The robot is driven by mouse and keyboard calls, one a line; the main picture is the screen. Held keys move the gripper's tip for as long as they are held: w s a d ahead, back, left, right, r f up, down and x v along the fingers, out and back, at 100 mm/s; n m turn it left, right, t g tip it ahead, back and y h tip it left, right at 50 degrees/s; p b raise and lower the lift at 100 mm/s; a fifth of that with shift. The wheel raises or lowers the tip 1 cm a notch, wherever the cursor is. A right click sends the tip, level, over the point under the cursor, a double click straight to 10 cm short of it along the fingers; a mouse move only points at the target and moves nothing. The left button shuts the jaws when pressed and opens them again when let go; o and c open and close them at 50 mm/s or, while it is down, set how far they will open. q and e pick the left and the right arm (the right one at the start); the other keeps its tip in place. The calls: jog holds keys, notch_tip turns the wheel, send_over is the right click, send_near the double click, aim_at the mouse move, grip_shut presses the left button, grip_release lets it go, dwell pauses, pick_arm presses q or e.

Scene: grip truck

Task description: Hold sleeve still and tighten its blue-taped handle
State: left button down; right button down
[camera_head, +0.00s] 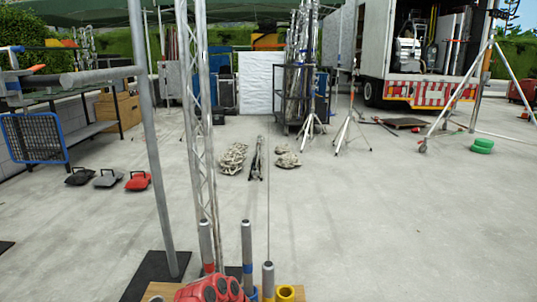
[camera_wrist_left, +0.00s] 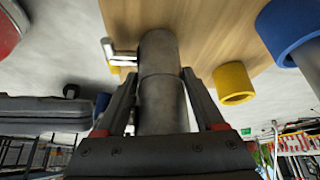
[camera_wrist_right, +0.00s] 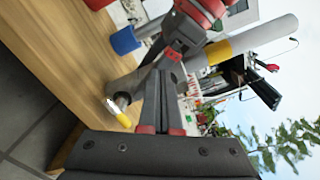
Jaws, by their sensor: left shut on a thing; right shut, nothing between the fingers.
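My left gripper (camera_wrist_left: 160,92) is shut on a grey metal sleeve (camera_wrist_left: 158,60) beside the wooden board. A small silver handle (camera_wrist_left: 120,52) sticks out sideways from the sleeve, with yellow at its side. In the right wrist view a handle (camera_wrist_right: 118,113) with a yellow part shows close to my right gripper (camera_wrist_right: 164,78). The right gripper is shut and empty; whether it touches the handle I cannot tell. My left gripper (camera_wrist_right: 176,52) also shows there, just beyond. No blue tape is clear on any handle.
The wooden board (camera_wrist_left: 225,30) carries a yellow ring (camera_wrist_left: 234,84), a blue ring (camera_wrist_left: 290,30) and upright grey pipes (camera_head: 247,255). A tall grey pole (camera_head: 155,150) and a truss (camera_head: 198,120) rise behind it. The concrete floor beyond is mostly clear.

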jog(key=shift+d+r, duration=0.1)
jog(key=shift+r, duration=0.2)
jog(key=shift+d+r, duration=0.4)
jog(key=shift+r, duration=0.25)
jog(key=shift+d+r, duration=0.2)
dwell(0.4)
jog(key=shift+a+r, duration=0.1)
jog(key=s, duration=0.6)
jog(key=shift+r, duration=0.25)
jog(key=shift+a+f, duration=0.1)
jog(key=shift+a, duration=0.1)
